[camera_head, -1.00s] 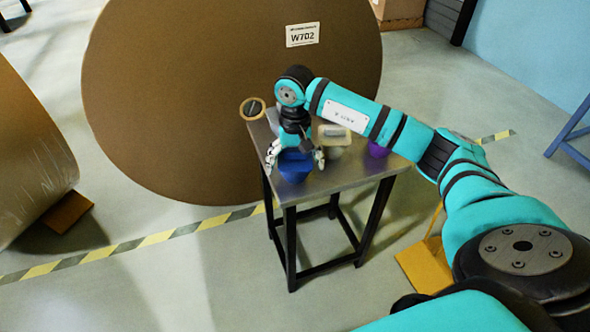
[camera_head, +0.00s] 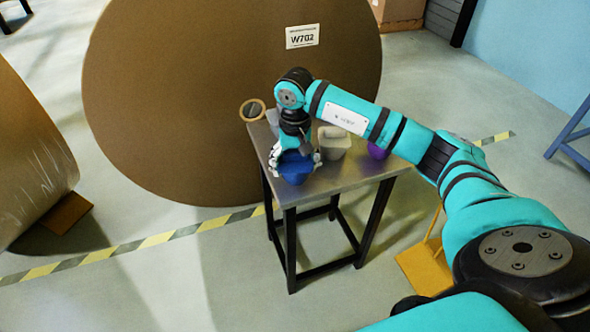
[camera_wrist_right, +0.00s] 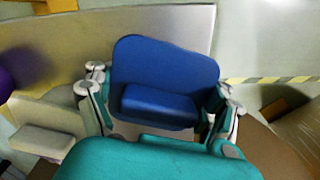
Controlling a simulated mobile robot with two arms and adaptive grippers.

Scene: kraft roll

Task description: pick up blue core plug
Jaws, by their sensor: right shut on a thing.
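The blue core plug (camera_head: 295,168) stands near the front left corner of the small metal table (camera_head: 335,183). My right gripper (camera_head: 296,157) comes down over it from above and is shut on it, one finger on each side. In the right wrist view the blue plug (camera_wrist_right: 165,80) with its raised block shows between the fingers of my right gripper (camera_wrist_right: 160,100). The plug seems to be at the tabletop; I cannot tell if it is lifted. My left gripper is in no view.
A huge kraft roll (camera_head: 200,90) stands behind the table. Another roll (camera_head: 30,150) is at the left.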

